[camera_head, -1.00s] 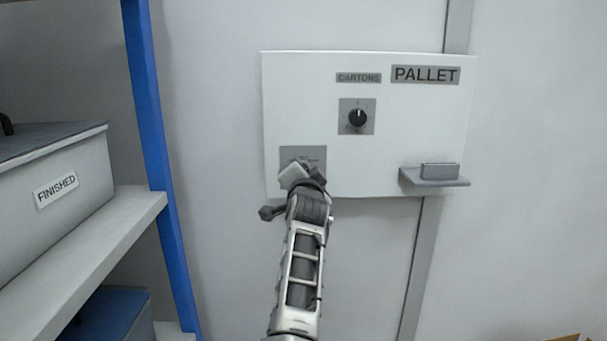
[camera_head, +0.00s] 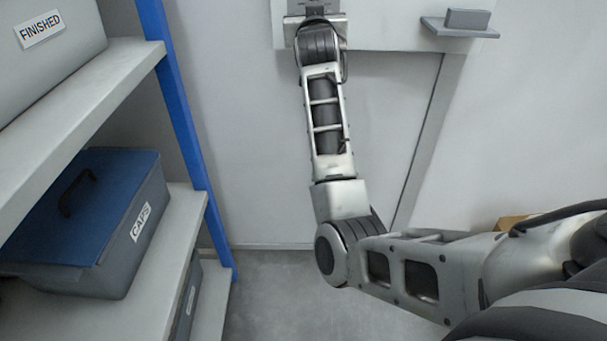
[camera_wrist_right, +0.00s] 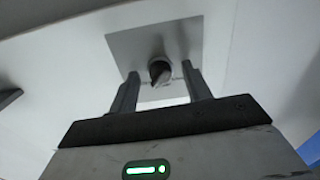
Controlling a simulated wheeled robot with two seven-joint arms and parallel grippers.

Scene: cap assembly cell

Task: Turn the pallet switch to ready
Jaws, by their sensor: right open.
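The white wall panel (camera_head: 385,28) shows only its lower part at the top of the head view. A grey switch plate (camera_head: 310,6) is at its lower left, partly behind my right gripper (camera_head: 316,20). In the right wrist view the grey plate (camera_wrist_right: 185,38) carries a small dark round knob (camera_wrist_right: 160,71). My right gripper (camera_wrist_right: 160,72) is open, one finger on either side of the knob in the picture. I cannot tell whether they touch it. The knob's setting and any lettering are not readable. My left gripper is not in view.
A small ledge with a grey block (camera_head: 467,18) juts from the panel at right. At left, shelves with a blue post (camera_head: 178,105) hold a grey FINISHED bin (camera_head: 60,60) and a blue-lidded CAPS box (camera_head: 100,215). A cardboard edge (camera_head: 512,222) shows at right. Floor is clear below the panel.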

